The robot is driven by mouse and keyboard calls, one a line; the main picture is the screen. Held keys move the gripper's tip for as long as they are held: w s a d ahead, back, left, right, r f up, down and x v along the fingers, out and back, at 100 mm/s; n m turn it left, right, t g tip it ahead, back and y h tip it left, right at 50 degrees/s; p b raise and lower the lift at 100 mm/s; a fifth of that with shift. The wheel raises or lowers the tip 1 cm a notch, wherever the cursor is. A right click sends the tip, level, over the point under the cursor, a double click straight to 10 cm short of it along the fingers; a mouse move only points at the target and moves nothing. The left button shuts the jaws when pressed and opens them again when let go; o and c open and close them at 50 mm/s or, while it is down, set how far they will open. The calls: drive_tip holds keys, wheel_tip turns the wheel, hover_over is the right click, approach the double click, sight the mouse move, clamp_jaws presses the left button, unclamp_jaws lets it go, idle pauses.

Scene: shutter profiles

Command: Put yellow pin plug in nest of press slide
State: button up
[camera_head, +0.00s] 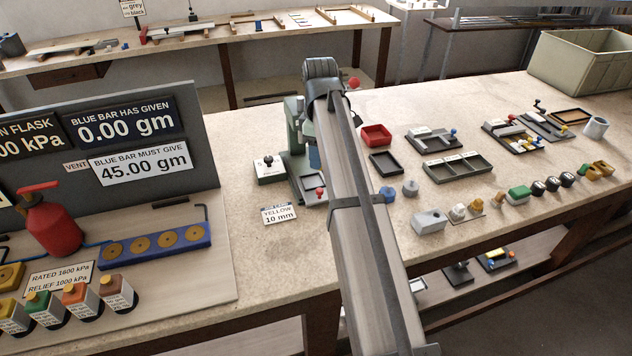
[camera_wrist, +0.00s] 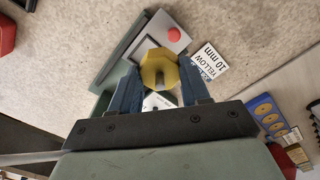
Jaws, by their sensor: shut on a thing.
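My gripper (camera_wrist: 158,95) is shut on the yellow pin plug (camera_wrist: 159,68), whose faceted yellow end shows between the two blue fingers in the wrist view. The press is a green machine (camera_head: 294,128) on the bench in the head view, partly hidden behind my arm. Its grey slide (camera_head: 313,188) with a red knob (camera_head: 320,192) lies at its base; the slide also shows in the wrist view (camera_wrist: 154,30), just beyond the plug, with its red knob (camera_wrist: 174,35). The nest cannot be made out; the plug covers part of the slide. I cannot tell whether the plug touches it.
A card reading "YELLOW 10 mm" (camera_head: 279,214) lies in front of the press. A red tray (camera_head: 376,135) and a dark tray (camera_head: 386,163) lie to the right. The bench front left of my arm is clear.

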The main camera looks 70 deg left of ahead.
drive_tip(key=shift+m, duration=0.8)
drive_tip(key=a+f, duration=0.1)
drive_tip(key=f, duration=0.2)
drive_tip(key=a+f, duration=0.1)
drive_tip(key=f, duration=0.2)
drive_tip(key=a+f, duration=0.2)
drive_tip(key=shift+s+f, duration=0.3)
drive_tip(key=shift+f, duration=0.1)
drive_tip(key=shift+f, duration=0.15)
drive_tip(key=o, duration=1.1)
drive_tip(key=shift+c, duration=0.2)
wheel_tip(320, 180, up, 12)
drive_tip(key=shift+r, duration=0.2)
